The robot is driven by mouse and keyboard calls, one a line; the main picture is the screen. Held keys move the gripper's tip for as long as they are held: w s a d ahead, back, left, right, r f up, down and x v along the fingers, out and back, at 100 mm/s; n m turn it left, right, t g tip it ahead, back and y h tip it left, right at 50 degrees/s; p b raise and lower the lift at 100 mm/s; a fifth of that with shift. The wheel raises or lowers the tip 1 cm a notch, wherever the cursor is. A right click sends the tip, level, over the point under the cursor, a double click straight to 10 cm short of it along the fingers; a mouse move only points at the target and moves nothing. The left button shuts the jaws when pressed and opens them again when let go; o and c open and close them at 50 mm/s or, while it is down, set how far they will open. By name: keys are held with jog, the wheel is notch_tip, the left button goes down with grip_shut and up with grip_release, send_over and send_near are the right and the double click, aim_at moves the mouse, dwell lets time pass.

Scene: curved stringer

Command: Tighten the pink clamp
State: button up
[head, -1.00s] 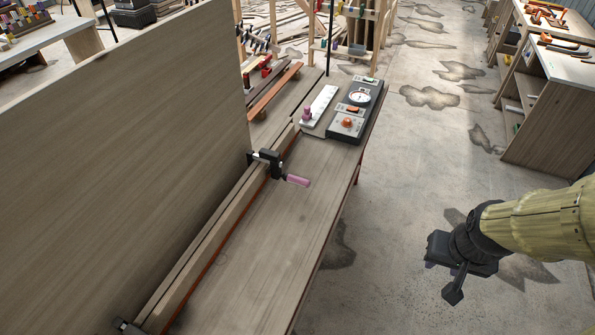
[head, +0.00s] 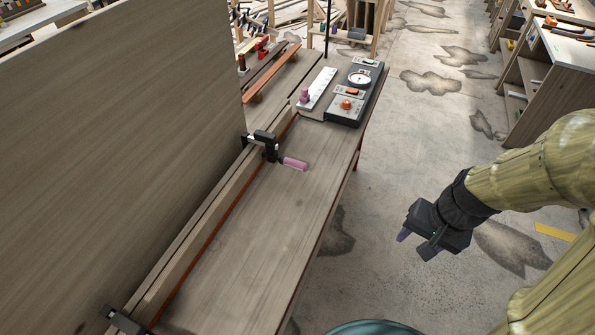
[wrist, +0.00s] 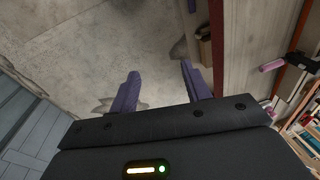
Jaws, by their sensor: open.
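The pink clamp is a black bar clamp (head: 265,143) with a pink handle (head: 295,163). It sits on the long wooden strip along the bench, and its handle sticks out to the right over the bench top. The pink handle also shows at the right of the wrist view (wrist: 272,65). My gripper (head: 416,245) is over the floor, to the right of the bench and well apart from the clamp. In the wrist view its two purple fingers (wrist: 160,85) are spread open with nothing between them.
The bench top (head: 270,215) is bare in front of the clamp. A control box (head: 345,108) and a white strip with a pink knob (head: 317,90) stand at its far end. A tall wooden panel (head: 120,120) rises at the left. A second black clamp (head: 125,320) is at the near end.

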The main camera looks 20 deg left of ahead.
aim_at(297, 165)
jog(key=w+a+f+m+y+b, duration=0.5)
jog(key=w+a+f+y+b, duration=0.3)
jog(key=a+f+b, duration=0.5)
jog(key=w+a+f+m+t+y+b, duration=0.1)
jog(key=w+a+m+t+y+b, duration=0.1)
jog(key=w, duration=0.5)
jog(key=w+a+f+m+t+y+b, duration=0.1)
jog(key=w+a+m+t+y+b, duration=0.1)
jog(key=w+a, duration=0.3)
jog(key=shift+w+a+f+t+b, duration=0.2)
jog(key=shift+w+f+t+b, duration=0.25)
jog(key=shift+w, duration=0.65)
jog(key=x, duration=0.5)
jog(key=p+x, duration=0.1)
jog(key=x, duration=0.5)
jog(key=p+x, duration=0.1)
jog(key=x, duration=0.5)
jog(key=shift+a+r, duration=0.25)
jog(key=shift+c, duration=0.5)
